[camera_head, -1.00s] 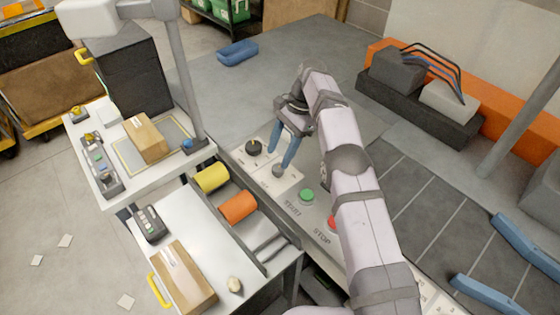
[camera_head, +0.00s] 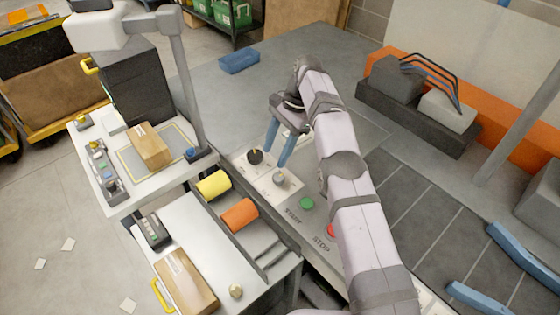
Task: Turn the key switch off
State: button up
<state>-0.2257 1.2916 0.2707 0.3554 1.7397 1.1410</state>
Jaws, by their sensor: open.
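A panel (camera_head: 262,190) carries a black round knob with a yellow mark (camera_head: 255,156) and a small grey knob (camera_head: 279,179) to its lower right. The grey one looks like the key switch, but its key and position are too small to read. My gripper (camera_head: 274,157) has two blue fingers, spread apart and pointing down over the panel. Nothing shows between them. One fingertip appears just right of the black knob and the other just above the grey knob. I cannot tell whether either touches.
A green button (camera_head: 306,203) and a red button (camera_head: 331,230), partly behind my arm, lie further along the panel. A post (camera_head: 184,90) rises beside the bench with a cardboard box (camera_head: 149,146).

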jog(key=a+r+n+t, duration=0.1)
jog(key=a+r, duration=0.4)
jog(key=r, duration=0.4)
jog(key=s+r+h, duration=0.1)
jog(key=s+r, duration=0.2)
jog(key=s, duration=0.4)
jog(key=s+d+f+n+t+h, duration=0.1)
jog(key=s+d+f+n+h, duration=0.15)
jog(key=d+f, duration=0.35)
jog(key=s+d+f+n+t+h, duration=0.1)
jog(key=d+f+n, duration=0.2)
jog(key=f, duration=0.6)
jog(key=n+t+y, duration=0.2)
jog(key=n+t, duration=0.2)
send_near(279, 177)
jog(key=f, duration=0.1)
jog(key=shift+w+a+f, duration=0.15)
jog(key=shift+w+a, duration=0.05)
jog(key=shift+a, duration=0.05)
jog(key=shift+p+x, duration=1.3)
jog(key=shift+x, duration=2.35)
